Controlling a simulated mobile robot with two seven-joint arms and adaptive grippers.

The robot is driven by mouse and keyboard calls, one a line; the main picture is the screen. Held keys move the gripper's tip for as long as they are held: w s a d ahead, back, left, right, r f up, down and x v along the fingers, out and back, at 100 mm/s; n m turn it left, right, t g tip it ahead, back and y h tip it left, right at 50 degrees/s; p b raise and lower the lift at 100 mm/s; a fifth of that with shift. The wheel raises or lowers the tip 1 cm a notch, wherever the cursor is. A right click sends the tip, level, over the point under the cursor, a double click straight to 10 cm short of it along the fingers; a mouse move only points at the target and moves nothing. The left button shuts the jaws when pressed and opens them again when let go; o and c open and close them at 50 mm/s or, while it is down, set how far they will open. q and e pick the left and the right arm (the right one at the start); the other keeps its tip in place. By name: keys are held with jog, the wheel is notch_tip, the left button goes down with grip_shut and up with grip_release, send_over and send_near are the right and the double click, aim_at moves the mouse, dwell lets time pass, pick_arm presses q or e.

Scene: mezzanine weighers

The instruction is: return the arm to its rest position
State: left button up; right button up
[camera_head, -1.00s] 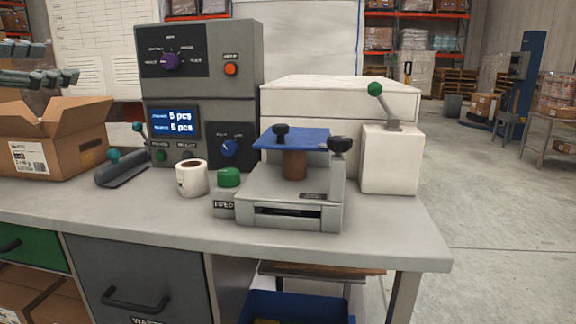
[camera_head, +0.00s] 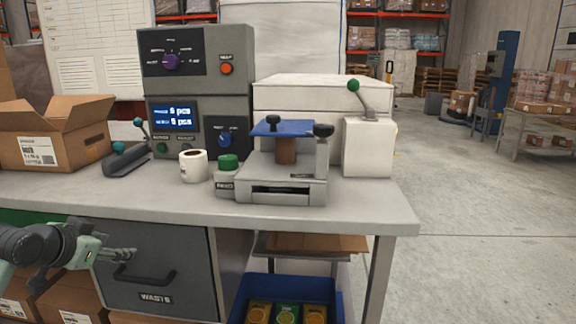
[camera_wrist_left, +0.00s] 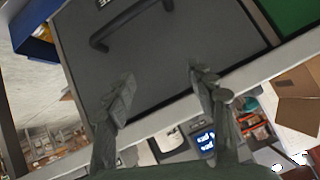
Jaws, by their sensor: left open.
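My left gripper (camera_head: 122,252) is low at the left in the head view, in front of the grey waste drawer (camera_head: 160,262) and below the worktop's front edge. In the left wrist view its two fingers (camera_wrist_left: 160,95) stand apart with nothing between them, and the drawer front (camera_wrist_left: 150,60) with its dark handle fills much of the picture. I cannot tell whether the fingers touch the drawer. My right gripper is in neither view.
A blue bin (camera_head: 335,300) with packets stands below.

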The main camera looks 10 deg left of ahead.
pick_arm(q)
jog(key=s+d+f+g, duration=0.2)
jog(key=s+d+f, duration=0.1)
jog(key=f, duration=0.5)
jog(key=s+d+f+g, duration=0.1)
jog(key=s+d+f, duration=0.2)
jog(key=f, duration=0.5)
jog(key=s+d+f+g, duration=0.2)
jog(key=s+d+f, duration=0.15)
jog(key=f, duration=0.45)
jog(key=s+d+f+g, duration=0.2)
jog(key=s+d+f, duration=0.9)
jog(key=s+f, duration=0.1)
jog(key=shift+g+h, duration=0.3)
jog(key=shift+h, duration=0.1)
jog(key=shift+w, duration=0.1)
jog(key=shift+w+a+r, duration=0.1)
